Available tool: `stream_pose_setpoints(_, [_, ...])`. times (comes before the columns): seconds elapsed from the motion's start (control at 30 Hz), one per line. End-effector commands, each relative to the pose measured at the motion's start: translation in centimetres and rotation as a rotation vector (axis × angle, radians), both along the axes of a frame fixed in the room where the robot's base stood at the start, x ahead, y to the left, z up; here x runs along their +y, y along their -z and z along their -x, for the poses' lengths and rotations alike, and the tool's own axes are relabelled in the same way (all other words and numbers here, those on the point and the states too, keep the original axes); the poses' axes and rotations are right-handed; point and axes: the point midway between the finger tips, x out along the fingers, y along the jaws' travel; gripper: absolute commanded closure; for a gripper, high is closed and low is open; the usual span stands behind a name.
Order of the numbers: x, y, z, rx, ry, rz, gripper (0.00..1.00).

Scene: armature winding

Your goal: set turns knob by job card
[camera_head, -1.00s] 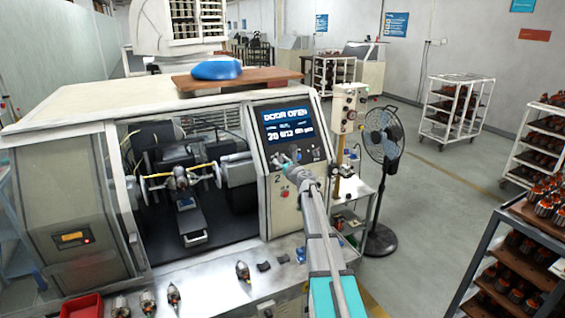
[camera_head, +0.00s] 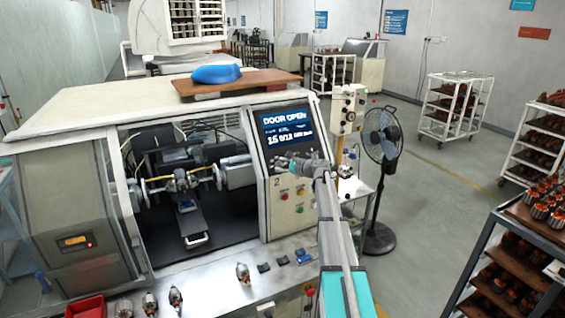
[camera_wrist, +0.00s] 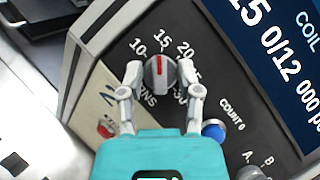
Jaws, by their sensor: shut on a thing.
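The turns knob (camera_wrist: 160,74) is a round grey dial with a red pointer line, on the dark control panel in the wrist view. Its scale reads 10, 15, 20 and on, and the pointer stands near 15. My gripper (camera_wrist: 160,82) is shut on the knob, one finger on each side. In the head view my gripper (camera_head: 285,163) is at the panel below the screen and hides the knob. The screen (camera_head: 286,130) says DOOR OPEN, with what looks like 15 0/12 below it. I cannot make out a job card.
A blue button (camera_wrist: 214,130) marked COUNT 0 sits close to my right finger, with an A/B selector (camera_wrist: 250,172) below it. Red and green buttons (camera_head: 299,198) are lower on the panel. A fan (camera_head: 382,150) stands to the right.

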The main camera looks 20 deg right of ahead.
Motion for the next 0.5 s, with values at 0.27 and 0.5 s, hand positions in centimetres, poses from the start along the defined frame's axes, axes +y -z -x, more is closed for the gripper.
stream_pose_setpoints(0.27, [-0.24, -0.61, -0.41, -0.009, -0.146, 0.208, 1.0])
stream_pose_setpoints(0.5, [-0.17, -0.54, -0.4, -0.015, -0.248, 0.352, 1.0])
